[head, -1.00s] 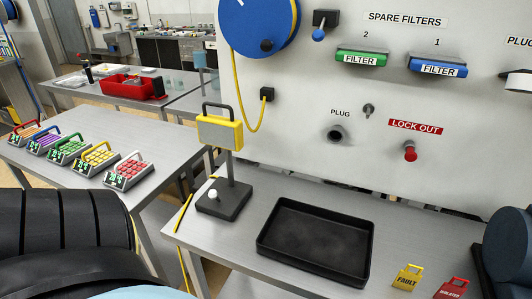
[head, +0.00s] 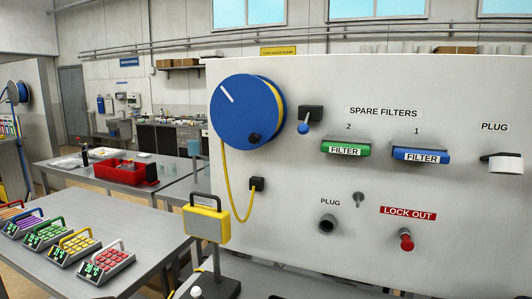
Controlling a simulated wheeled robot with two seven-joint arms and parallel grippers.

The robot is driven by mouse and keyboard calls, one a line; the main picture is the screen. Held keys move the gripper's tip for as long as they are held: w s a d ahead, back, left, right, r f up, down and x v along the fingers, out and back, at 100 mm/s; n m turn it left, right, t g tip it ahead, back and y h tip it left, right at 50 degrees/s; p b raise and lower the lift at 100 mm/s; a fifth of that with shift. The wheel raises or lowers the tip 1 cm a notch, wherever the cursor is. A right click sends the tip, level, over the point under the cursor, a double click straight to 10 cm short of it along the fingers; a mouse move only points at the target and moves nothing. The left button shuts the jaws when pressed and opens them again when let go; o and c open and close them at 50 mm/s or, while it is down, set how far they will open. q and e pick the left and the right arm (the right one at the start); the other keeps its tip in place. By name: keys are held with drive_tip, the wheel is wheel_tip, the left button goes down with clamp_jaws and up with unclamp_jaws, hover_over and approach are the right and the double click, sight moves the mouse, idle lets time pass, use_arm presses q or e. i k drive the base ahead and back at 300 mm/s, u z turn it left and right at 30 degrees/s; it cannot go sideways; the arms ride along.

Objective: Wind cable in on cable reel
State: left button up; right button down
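The cable reel is a blue disc (head: 241,112) on the white panel, left of its middle in the head view. It has a white line at its upper left and a dark crank knob (head: 254,139) at its lower right. Yellow cable (head: 231,190) shows at the reel's right rim. It also hangs from the reel's lower left in a loop up to a black socket (head: 257,184). Neither of my grippers is in view.
A yellow lamp (head: 206,222) on a stand is in front of the panel, below the reel. Right of the reel are a blue-tipped lever (head: 304,127), a green filter (head: 346,149), a blue filter (head: 420,155) and a red lock-out knob (head: 406,240). A grey table (head: 110,222) with keypads stands left.

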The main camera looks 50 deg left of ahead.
sight(248, 112)
drive_tip(key=i, duration=0.5)
drive_tip(key=u, duration=1.8)
